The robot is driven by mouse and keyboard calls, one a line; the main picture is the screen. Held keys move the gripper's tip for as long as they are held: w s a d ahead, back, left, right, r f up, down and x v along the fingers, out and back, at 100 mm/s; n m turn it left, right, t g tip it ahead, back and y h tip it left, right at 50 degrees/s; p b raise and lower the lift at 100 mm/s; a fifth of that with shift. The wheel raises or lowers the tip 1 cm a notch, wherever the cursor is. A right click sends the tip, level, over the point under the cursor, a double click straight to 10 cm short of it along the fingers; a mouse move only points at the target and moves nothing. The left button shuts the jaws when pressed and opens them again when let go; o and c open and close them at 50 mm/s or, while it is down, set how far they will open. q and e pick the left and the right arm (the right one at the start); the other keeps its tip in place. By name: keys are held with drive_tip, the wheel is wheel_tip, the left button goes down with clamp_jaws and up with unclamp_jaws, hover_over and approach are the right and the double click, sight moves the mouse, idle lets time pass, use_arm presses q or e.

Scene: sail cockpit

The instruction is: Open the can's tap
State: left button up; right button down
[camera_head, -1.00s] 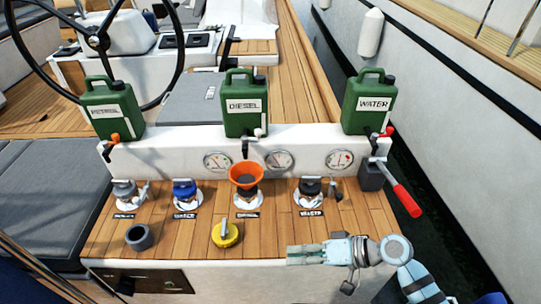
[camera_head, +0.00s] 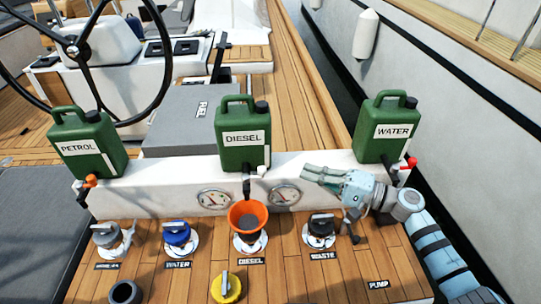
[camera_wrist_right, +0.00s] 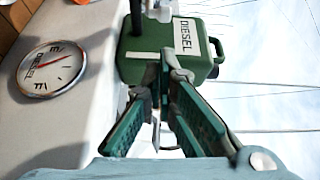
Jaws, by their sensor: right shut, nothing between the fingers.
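The green DIESEL can (camera_head: 232,158) stands upright at the middle of the white ledge. Its black tap, with a white handle (camera_head: 262,170), is low on its front, above an orange funnel (camera_head: 248,213) in the deck filler. My right gripper (camera_head: 308,172) is shut and empty, to the right of the tap and apart from it, pointing left. In the right wrist view the shut fingers (camera_wrist_right: 165,65) point toward the DIESEL can (camera_wrist_right: 160,60), whose label reads sideways. A pale tap part (camera_wrist_right: 160,12) shows at the top edge. My left gripper is not in view.
Green PETROL (camera_head: 88,150) and WATER (camera_head: 385,130) cans stand to either side, with orange and red tap handles. Gauges (camera_head: 285,195) line the ledge front. Deck fillers, a yellow cap (camera_head: 226,288) and a grey ring (camera_head: 124,292) are on the wooden deck.

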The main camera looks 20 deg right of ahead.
use_arm(q)
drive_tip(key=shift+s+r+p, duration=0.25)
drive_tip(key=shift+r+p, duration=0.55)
drive_tip(key=shift+p, duration=0.05)
use_arm(e)
drive_tip(key=x, duration=0.9)
drive_tip(key=shift+a, duration=0.35)
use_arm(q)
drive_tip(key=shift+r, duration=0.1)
use_arm(e)
drive_tip(key=shift+r, duration=0.15)
use_arm(q)
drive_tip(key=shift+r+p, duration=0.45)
drive_tip(key=shift+p, duration=0.05)
use_arm(e)
drive_tip(key=shift+s+m+t+h, duration=0.15)
drive_tip(key=shift+m+t+h, duration=0.25)
drive_tip(key=shift+t+h, duration=0.1)
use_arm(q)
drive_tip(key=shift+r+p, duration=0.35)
use_arm(e)
drive_tip(key=shift+s+m, duration=0.2)
drive_tip(key=shift+m, duration=0.1)
